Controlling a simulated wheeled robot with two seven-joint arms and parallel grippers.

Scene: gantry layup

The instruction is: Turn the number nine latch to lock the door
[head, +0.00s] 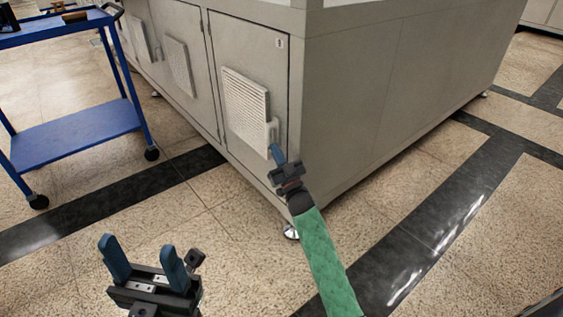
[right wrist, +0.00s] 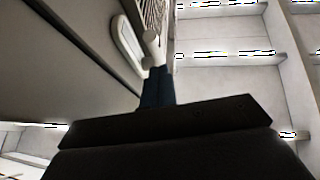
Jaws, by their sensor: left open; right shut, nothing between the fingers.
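The grey cabinet door (head: 246,55) nearest the corner stands flush in its frame and looks closed. A small label (head: 279,43) is at its upper right, its number too small to read surely. The pale latch (head: 271,131) sits at the door's right edge beside the vent grille. In the right wrist view the latch shows a white plate (right wrist: 127,45) and a lever (right wrist: 152,48). My right gripper (head: 275,150) is shut and empty, its fingertips at the latch's lower end; contact is unclear. My left gripper (head: 139,250) is open and empty over the floor.
A blue trolley (head: 75,137) with items on top stands at the left. More vented doors (head: 178,62) run along the cabinet to the left. The cabinet's plain side (head: 400,80) lies right of the corner. The floor in front is clear.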

